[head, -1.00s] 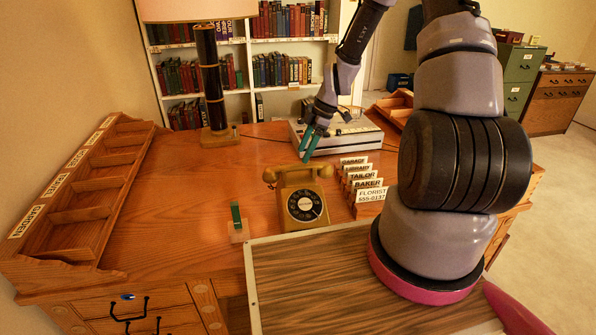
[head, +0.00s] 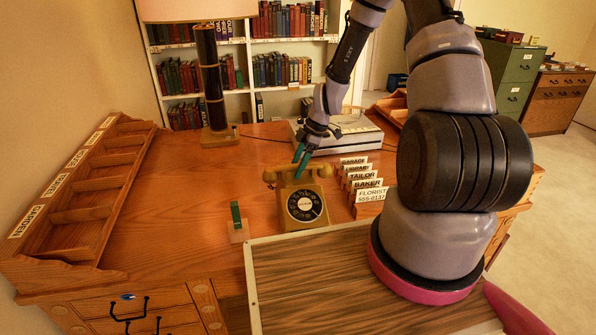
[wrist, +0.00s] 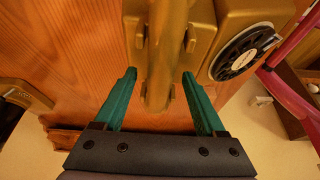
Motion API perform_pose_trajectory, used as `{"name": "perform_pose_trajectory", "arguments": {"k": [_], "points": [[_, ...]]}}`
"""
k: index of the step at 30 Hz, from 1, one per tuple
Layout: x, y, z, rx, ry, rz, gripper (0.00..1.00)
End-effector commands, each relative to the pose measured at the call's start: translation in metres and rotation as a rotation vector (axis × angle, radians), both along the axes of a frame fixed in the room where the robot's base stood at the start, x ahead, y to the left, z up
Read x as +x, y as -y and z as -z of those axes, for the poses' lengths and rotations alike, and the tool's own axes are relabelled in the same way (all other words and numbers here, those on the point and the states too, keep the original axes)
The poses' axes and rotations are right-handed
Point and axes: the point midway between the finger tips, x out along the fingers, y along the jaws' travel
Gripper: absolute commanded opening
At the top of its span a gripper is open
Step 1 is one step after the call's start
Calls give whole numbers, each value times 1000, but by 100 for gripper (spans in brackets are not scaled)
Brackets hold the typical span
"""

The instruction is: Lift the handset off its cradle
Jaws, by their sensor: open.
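A mustard-yellow rotary telephone (head: 304,207) with a black dial stands on the wooden desk. Its handset (head: 277,174) lies across the cradle on top. My gripper (head: 300,153) is just above the handset, its teal fingers pointing down. In the wrist view the handset (wrist: 160,60) runs between the two open fingers of my gripper (wrist: 162,78), with a gap on each side. The dial (wrist: 244,52) shows at the right there. Part of the cradle is hidden beneath the handset.
Name cards (head: 370,194) stand in a row right of the telephone. A small block with a green upright piece (head: 237,222) stands front left. A pale machine (head: 352,138) sits behind, a lamp (head: 212,85) at back left. The desk's left middle is clear.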

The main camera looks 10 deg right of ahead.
Motion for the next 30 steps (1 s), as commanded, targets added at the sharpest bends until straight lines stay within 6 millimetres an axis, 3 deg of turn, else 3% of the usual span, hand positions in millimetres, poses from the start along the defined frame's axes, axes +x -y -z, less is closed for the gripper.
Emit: {"name": "perform_pose_trajectory", "arguments": {"k": [16, 17, 22, 30], "points": [[0, 0, 4, 0, 0, 0, 72], [0, 0, 4, 0, 0, 0, 65], [0, 0, 4, 0, 0, 0, 0], [0, 0, 4, 0, 1, 0, 0]]}}
